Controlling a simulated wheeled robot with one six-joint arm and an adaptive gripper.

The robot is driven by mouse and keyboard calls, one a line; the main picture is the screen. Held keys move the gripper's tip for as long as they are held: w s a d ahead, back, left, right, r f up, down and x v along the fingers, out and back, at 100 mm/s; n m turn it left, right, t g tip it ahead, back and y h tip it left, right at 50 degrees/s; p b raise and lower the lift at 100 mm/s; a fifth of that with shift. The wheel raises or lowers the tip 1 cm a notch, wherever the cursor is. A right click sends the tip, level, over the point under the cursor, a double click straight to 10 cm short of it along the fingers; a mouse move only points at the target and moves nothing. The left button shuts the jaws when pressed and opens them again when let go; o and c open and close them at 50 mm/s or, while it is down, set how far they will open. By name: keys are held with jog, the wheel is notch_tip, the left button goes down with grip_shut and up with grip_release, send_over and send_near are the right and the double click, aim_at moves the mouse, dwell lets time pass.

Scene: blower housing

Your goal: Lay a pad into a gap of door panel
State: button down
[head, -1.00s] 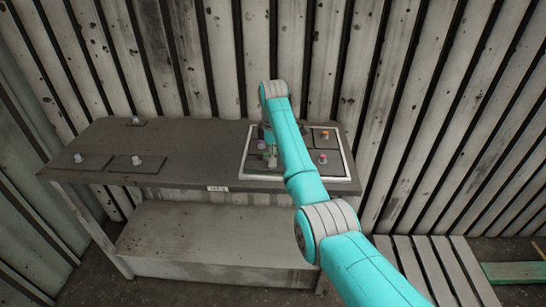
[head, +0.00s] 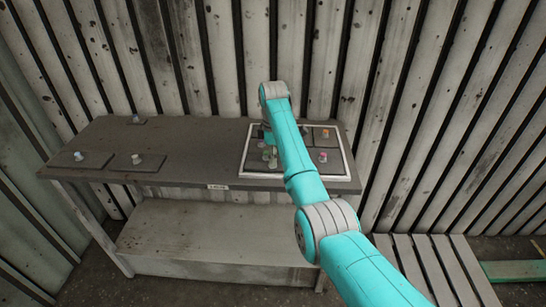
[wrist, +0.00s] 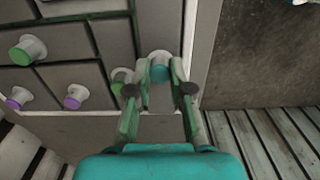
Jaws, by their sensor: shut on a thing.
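The door panel (head: 347,165) is a light-framed tray with dark pads, lying on the right end of the table. Its pale frame edge shows in the wrist view (wrist: 198,45). My gripper (wrist: 161,72) is shut on the teal knob of a pad (wrist: 159,75), with one finger on each side. That dark pad (wrist: 165,20) is over the panel beside the frame's edge. I cannot tell whether it lies flush in its gap. In the head view my arm hides most of my gripper (head: 269,156) and the held pad.
Other panel pads carry a green knob (wrist: 28,50) and purple knobs (wrist: 76,96). Loose knobbed pads lie at the table's left (head: 67,161), left middle (head: 125,166) and back (head: 130,124). The table (head: 195,150) is bare between them and the panel. A ribbed wall stands behind.

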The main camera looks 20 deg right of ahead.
jog(key=shift+f, duration=0.3)
dwell(0.4)
jog(key=shift+c, duration=2.4)
grip_release()
jog(key=shift+r, duration=3.55)
jog(key=shift+s, duration=0.15)
